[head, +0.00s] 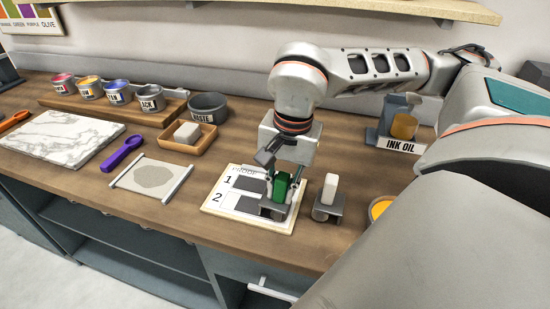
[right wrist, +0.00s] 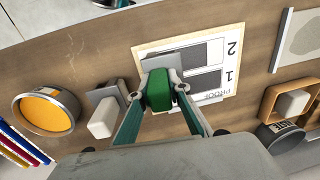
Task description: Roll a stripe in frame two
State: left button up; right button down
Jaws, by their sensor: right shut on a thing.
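The proof card (head: 212,207) lies on the counter, with frames numbered 1 and 2. Frame 1 (head: 248,184) holds a dark grey stripe. Frame 2 (right wrist: 200,53) also shows dark grey in the right wrist view, and the tool hides part of it. My right gripper (head: 281,192) is shut on the green handle of the roller (head: 280,188). The roller's grey body is over the right part of frame 2. I cannot tell whether it touches the card. The green handle also shows in the right wrist view (right wrist: 158,90). My left gripper is not in view.
A white-handled tool (head: 330,187) stands close right of the card. A mat (head: 122,184), purple-handled tool (head: 122,153), sponge tray (head: 200,143), waste pot (head: 208,107) and marble slab (head: 60,137) lie left. Ink pots line a back board (head: 120,113). An ink oil holder (head: 400,145) stands right.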

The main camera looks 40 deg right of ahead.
aim_at(266, 194)
jog(key=shift+w+a, duration=0.4)
jog(key=shift+w, duration=0.25)
jog(key=shift+w+a, duration=0.4)
jog(key=shift+w, duration=0.25)
jog(key=shift+w+a, duration=0.4)
jog(key=shift+w, duration=0.25)
jog(key=shift+w+a, duration=0.35)
jog(key=shift+w, duration=0.25)
jog(key=shift+w+a, duration=0.4)
jog(key=shift+w, duration=0.25)
jog(key=shift+w+a, duration=0.35)
jog(key=shift+w, duration=0.35)
jog(key=shift+w+a, duration=0.5)
jog(key=shift+w, duration=0.3)
jog(key=shift+w+a, duration=0.45)
jog(key=shift+w, duration=0.35)
jog(key=shift+w+a, duration=0.5)
jog(key=shift+w, duration=0.3)
notch_tip(266, 194, up, 6)
jog(key=p, duration=0.5)
